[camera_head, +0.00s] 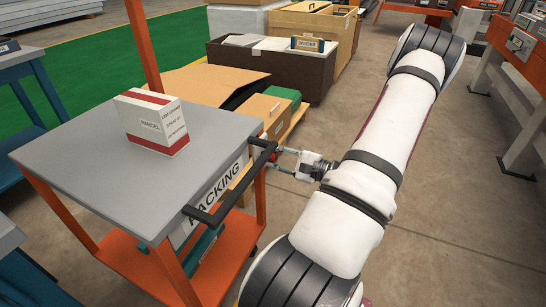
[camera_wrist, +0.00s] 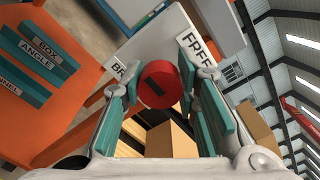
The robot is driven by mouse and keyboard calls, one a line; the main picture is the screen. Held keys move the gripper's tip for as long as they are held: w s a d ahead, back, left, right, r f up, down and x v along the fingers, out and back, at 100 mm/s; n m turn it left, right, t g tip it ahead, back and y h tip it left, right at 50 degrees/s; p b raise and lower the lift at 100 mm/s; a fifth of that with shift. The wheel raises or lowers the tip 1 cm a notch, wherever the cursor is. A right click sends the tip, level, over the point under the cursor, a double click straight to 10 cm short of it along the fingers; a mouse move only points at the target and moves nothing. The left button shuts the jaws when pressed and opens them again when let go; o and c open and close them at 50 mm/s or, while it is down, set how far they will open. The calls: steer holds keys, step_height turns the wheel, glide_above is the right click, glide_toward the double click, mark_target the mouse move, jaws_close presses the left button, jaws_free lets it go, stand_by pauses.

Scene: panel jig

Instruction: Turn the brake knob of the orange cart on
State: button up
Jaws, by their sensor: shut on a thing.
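The orange cart (camera_head: 258,200) has a grey top (camera_head: 75,155), a black push handle (camera_head: 232,185) and a side panel reading "PACKING". Its red brake knob (camera_wrist: 160,88) shows in the wrist view on a pale panel, with a short dark mark on its face. A label starting "BR" (camera_wrist: 119,70) lies left of the knob, partly hidden by a finger. A label (camera_wrist: 198,45) that seems to read "FREE" lies at its upper right. My gripper (camera_wrist: 159,82) is shut on the knob, one teal pad on each side. In the head view my gripper (camera_head: 276,157) is just beyond the handle.
A red and white parcel box (camera_head: 152,122) stands on the cart top. The handle bar is close to my fingers. Cardboard boxes (camera_head: 265,110) and a brown crate (camera_head: 280,72) stand behind the cart. An orange bench (camera_head: 520,45) is at the right. Floor between is clear.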

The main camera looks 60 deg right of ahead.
jaws_close()
steer(key=o, duration=1.2)
jaws_free()
steer(key=shift+c, duration=0.2)
steer(key=shift+s, duration=0.1)
steer(key=s, duration=1.1)
steer(key=shift+s+d, duration=0.4)
steer(key=shift+d, duration=0.05)
